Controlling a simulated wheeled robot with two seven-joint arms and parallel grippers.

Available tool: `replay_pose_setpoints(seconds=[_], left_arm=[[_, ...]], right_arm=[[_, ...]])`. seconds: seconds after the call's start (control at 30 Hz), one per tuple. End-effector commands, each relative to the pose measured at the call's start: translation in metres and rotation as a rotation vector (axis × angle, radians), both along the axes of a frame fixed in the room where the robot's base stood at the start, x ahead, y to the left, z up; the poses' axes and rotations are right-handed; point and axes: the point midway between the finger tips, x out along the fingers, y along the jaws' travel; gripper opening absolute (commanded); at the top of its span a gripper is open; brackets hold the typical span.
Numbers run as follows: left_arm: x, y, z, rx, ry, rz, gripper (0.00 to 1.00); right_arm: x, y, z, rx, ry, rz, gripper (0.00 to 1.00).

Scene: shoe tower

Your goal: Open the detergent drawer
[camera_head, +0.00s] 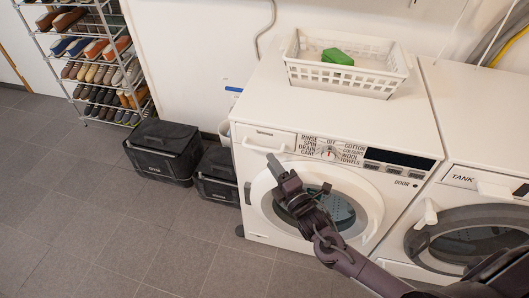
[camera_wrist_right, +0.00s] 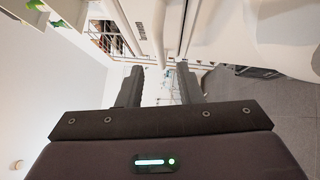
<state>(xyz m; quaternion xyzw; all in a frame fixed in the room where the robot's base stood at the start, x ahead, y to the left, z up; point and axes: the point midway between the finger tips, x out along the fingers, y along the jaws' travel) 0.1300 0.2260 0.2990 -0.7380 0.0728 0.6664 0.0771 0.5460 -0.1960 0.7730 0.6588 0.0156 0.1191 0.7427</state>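The detergent drawer (camera_head: 261,138) is the white panel at the top left of the left washing machine's front, left of the dial. It looks shut and flush, with a white handle (camera_head: 257,148) along its lower part. My right gripper (camera_head: 274,166) is in front of the machine, just below and right of the handle, and appears apart from it. In the right wrist view its two fingers (camera_wrist_right: 161,80) stand apart with nothing seen between them. The white machine front (camera_wrist_right: 160,22) shows beyond the fingers there. My left gripper is not in view.
A white basket (camera_head: 345,82) with a green item (camera_head: 338,56) stands on the machine. The round door (camera_head: 365,205) lies below the drawer. A second machine (camera_head: 480,185) stands at right. Black boxes (camera_head: 165,150) and a shoe rack (camera_head: 85,60) are at left. Floor in front is clear.

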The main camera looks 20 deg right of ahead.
Motion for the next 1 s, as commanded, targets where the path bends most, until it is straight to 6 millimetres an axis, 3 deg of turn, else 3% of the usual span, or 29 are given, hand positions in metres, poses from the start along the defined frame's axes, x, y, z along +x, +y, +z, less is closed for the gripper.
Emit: replay_pose_setpoints(seconds=[0.1, 0.3, 0.67, 0.9, 1.0], left_arm=[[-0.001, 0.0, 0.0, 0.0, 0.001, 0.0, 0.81], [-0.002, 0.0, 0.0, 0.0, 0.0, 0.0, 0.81], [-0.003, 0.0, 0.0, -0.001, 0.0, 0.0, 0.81], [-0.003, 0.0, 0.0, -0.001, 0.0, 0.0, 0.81], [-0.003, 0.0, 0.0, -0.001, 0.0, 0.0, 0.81]], right_arm=[[0.021, 0.004, 0.004, 0.003, -0.003, 0.0, 0.33], [0.044, 0.009, 0.006, 0.003, 0.001, 0.0, 0.33], [0.051, 0.011, 0.007, 0.003, 0.003, 0.0, 0.33], [0.05, 0.01, 0.007, 0.003, 0.003, 0.0, 0.02], [0.05, 0.01, 0.006, 0.003, 0.003, 0.0, 0.0]])
